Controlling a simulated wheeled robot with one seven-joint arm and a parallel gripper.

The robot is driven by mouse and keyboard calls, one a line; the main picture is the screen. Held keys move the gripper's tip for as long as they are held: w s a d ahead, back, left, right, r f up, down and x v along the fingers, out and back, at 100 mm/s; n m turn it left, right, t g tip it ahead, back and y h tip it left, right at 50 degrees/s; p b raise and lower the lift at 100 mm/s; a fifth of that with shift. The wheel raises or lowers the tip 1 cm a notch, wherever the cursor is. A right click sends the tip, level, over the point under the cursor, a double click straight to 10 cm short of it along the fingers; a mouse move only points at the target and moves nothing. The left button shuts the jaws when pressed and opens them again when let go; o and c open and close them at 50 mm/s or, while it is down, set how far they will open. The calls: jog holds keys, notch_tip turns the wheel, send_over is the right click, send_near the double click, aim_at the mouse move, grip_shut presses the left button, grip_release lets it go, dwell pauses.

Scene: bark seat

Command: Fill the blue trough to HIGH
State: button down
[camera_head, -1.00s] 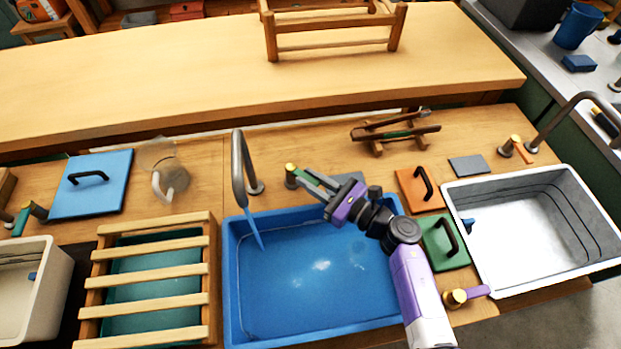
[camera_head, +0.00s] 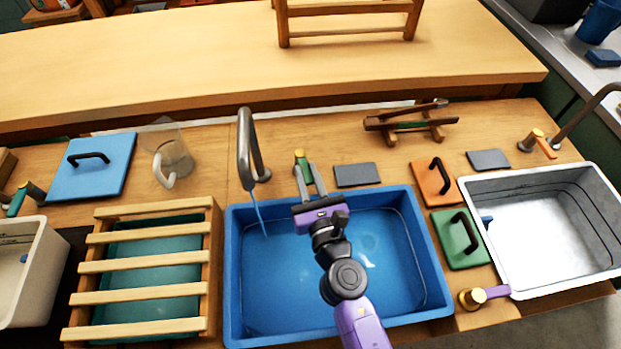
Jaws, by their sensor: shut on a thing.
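The blue trough (camera_head: 236,290) sits in the bench with water (camera_head: 290,275) in it. Lines run along its inner walls, but no HIGH label is readable. A grey curved spout (camera_head: 245,150) stands behind its back left corner, and a thin stream (camera_head: 259,215) falls from it into the trough. A tap with a gold top and green lever (camera_head: 302,165) stands right of the spout. My gripper (camera_head: 306,181) reaches over the trough from the front, its fingers on either side of the green lever, shut on it. My arm hides part of the water and the front rim.
A slatted wooden rack (camera_head: 150,262) lies left of the trough. A grey pad (camera_head: 357,175) lies behind it. Green (camera_head: 447,250) and orange (camera_head: 424,180) lids with black handles are on the right, beside a white basin (camera_head: 535,285). A clear jug (camera_head: 178,155) stands back left.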

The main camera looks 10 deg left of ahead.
jog(key=shift+s+a+f+m+t+h+b, duration=0.15)
jog(key=shift+a+m+t+h+b, duration=0.25)
jog(key=shift+m+h+b, duration=0.55)
jog(key=shift+h, duration=0.45)
jog(key=c, duration=1.3)
grip_release()
jog(key=shift+v, duration=3.95)
